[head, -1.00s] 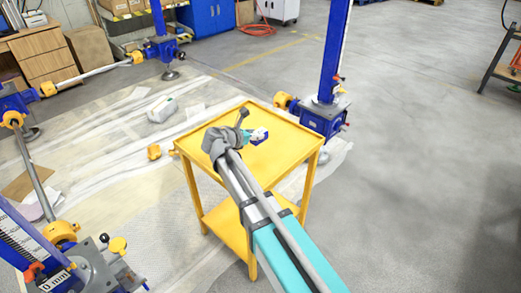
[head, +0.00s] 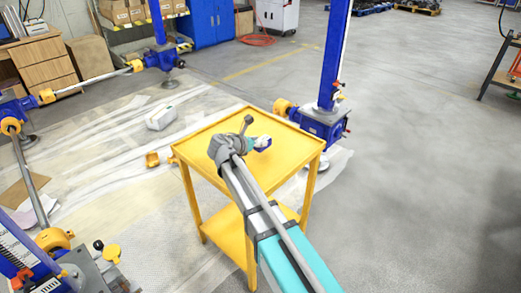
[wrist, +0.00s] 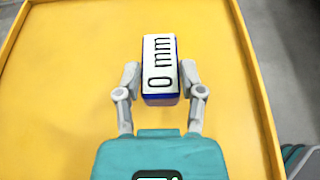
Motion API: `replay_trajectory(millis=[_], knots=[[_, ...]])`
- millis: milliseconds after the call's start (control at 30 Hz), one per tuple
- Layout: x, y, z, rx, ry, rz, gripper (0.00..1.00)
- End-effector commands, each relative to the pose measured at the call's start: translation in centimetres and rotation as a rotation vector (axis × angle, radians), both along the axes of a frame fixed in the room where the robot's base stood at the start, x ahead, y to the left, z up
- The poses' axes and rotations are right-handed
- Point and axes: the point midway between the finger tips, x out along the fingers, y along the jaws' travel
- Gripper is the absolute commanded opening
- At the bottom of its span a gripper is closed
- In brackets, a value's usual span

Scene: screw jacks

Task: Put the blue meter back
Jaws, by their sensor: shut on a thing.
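The blue meter (wrist: 160,70) is a small block with a white face reading "0 mm" and blue sides. In the wrist view it sits between the two grey fingers of my gripper (wrist: 160,85), which are shut on it. In the head view my gripper (head: 255,143) and the meter (head: 263,143) are over the yellow cart's top (head: 215,133), partly hidden by my wrist. I cannot tell whether the meter touches the cart top.
A blue screw jack (head: 322,120) stands just behind the cart's right side. Another jack (head: 85,275) is at the lower left. The cart top around the meter is clear, and the floor at right is open.

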Motion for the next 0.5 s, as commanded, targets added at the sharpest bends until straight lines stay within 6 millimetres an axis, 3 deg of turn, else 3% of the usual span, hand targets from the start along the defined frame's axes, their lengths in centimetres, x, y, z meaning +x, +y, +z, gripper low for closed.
replay_trajectory(millis=[300, 500], knots=[[0.5, -0.2, -2.8, 0.0, 0.0, 0.0, 0.0], [0.5, -0.1, -3.7, 0.0, 0.0, 0.001, 0.0]])
